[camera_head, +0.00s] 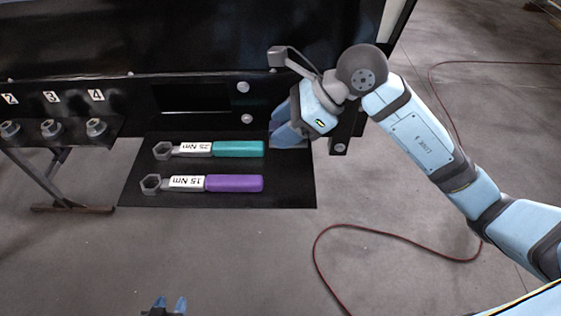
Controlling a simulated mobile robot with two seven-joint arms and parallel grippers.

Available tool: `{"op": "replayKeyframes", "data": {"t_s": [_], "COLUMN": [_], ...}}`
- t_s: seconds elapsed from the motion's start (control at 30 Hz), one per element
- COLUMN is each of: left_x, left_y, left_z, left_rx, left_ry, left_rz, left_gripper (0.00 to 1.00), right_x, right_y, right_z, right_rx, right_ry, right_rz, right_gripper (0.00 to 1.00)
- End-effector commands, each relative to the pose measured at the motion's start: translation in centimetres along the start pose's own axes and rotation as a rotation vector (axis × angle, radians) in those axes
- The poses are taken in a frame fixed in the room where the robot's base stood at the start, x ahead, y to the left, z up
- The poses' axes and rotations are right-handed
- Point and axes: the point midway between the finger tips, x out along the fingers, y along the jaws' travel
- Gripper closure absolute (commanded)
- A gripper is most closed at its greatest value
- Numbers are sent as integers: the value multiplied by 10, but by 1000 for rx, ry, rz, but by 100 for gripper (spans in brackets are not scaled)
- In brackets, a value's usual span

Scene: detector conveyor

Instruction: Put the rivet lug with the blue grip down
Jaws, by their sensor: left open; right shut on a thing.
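My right gripper (285,124) is at the right end of the black shelf (219,200), low over it and just right of the teal-gripped tool. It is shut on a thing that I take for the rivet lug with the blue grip. Only a dark blue bit of it (287,136) shows at the fingers. The rest is hidden by the gripper and wrist, so I cannot tell whether it touches the shelf. My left gripper (168,306) shows only its fingertips at the bottom edge; it is open and empty, well in front of the shelf.
A tool with a teal grip (238,149), marked 25 Nm, and one with a purple grip (234,184), marked 15 Nm, lie side by side on the shelf. Numbered bolts (51,128) stick out at the left. A red cable (380,228) lies on the open floor.

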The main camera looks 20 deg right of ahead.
Motion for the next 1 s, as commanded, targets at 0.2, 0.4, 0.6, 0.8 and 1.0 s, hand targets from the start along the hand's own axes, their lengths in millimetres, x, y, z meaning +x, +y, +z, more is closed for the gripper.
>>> {"op": "replayKeyframes", "data": {"t_s": [0.2, 0.4, 0.6, 0.8, 1.0], "left_x": [-2, -3, -4, -4, -4], "left_y": [-1, -2, -2, -2, -2], "left_z": [-2, -2, -4, -5, -4], "left_rx": [1, 2, 2, 2, 2], "left_ry": [-3, -5, -5, -4, -3], "left_rz": [-2, -3, -3, -3, -2], "left_gripper": [57, 57, 57, 57, 57], "right_x": [38, 52, 66, 80, 80], "right_y": [1, 0, 0, 0, 0], "right_z": [-38, -52, -66, -80, -80], "right_rx": [5, 0, 4, 0, -1], "right_ry": [-1, -2, 0, -2, -1], "right_rz": [4, 0, 1, 0, -1], "right_gripper": [81, 81, 81, 81, 81]}}
